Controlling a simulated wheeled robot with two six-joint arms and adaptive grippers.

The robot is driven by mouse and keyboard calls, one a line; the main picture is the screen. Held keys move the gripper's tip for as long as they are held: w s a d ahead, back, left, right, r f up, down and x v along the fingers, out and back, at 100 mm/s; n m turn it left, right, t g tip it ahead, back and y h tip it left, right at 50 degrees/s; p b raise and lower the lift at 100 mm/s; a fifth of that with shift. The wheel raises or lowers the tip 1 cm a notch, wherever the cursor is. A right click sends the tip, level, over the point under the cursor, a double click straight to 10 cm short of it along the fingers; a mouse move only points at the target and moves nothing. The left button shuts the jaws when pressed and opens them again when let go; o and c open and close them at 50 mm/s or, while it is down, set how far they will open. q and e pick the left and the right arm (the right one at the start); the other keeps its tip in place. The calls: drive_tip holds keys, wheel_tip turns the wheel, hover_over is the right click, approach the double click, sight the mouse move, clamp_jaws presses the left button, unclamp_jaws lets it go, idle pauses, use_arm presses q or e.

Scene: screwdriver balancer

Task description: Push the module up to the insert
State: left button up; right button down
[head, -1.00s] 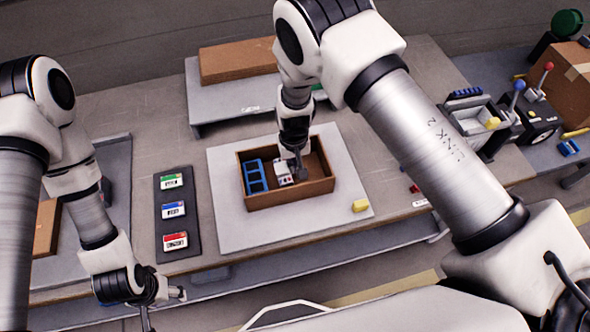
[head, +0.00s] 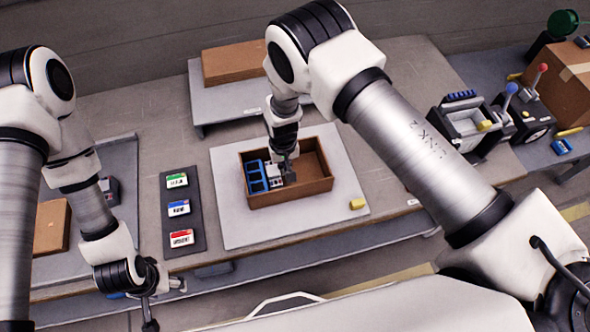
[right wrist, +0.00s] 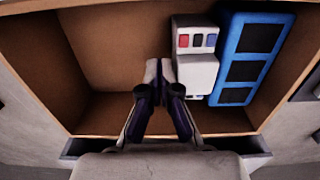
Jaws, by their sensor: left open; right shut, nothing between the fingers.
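The module, a light grey block with red, blue and dark marks, stands in the brown box and shows in the right wrist view (right wrist: 197,65) and the head view (head: 273,172). The blue insert (head: 256,177) with dark pockets lies on its left in the head view, and on its right in the right wrist view (right wrist: 245,55). The module is right beside the insert; any gap is too small to tell. My right gripper (right wrist: 163,68) is shut and empty inside the box, against or very near the module's side away from the insert. My left gripper (head: 165,290) is open, off the table's front edge.
The box (head: 318,185) has walls around both parts, with free floor on the side away from the insert. It sits on a pale board (head: 230,228). A dark strip (head: 184,240) with three coloured labels lies left. A yellow block (head: 357,203) lies front right.

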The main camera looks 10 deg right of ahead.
drive_tip(key=shift+d, duration=0.2)
drive_tip(key=shift+r+p, duration=0.35)
drive_tip(key=shift+r, duration=0.05)
wheel_tip(320, 180, up, 6)
drive_tip(key=p, duration=0.5)
drive_tip(key=shift+r, duration=0.1)
drive_tip(key=shift+s, duration=0.1)
